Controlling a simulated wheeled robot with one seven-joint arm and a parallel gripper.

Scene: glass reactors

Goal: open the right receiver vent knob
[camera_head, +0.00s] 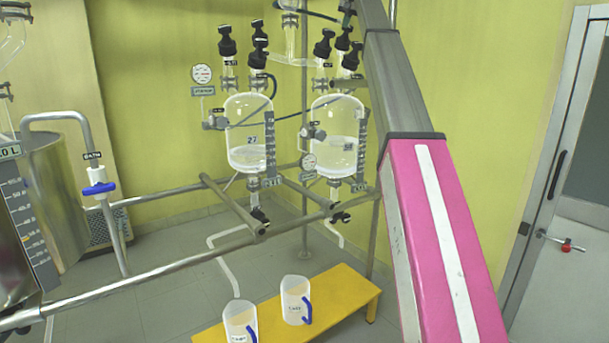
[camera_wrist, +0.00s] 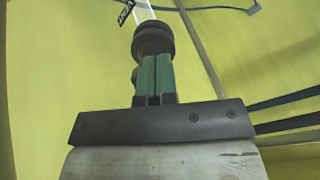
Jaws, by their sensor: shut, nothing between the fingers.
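Two glass receivers hang on the frame in the head view, a left one (camera_head: 249,140) and a right one (camera_head: 338,140). Several black knobs top them; one over the right receiver (camera_head: 324,44) is left of my arm. Which is the vent knob is unreadable there. In the wrist view, a black ridged knob (camera_wrist: 152,38) is straight ahead, with a VENT label (camera_wrist: 125,12) beside a glass tube. My gripper (camera_wrist: 155,60) is shut and empty, its green fingers together at the knob's near side. I cannot tell whether they touch. The head view does not clearly show the fingertips.
Metal rails (camera_head: 190,262) cross in front of the receivers. A yellow bench (camera_head: 340,296) with two jugs stands below. A pressure gauge (camera_head: 202,74) is left of the left receiver. A door (camera_head: 560,180) is at the right. Yellow wall lies behind.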

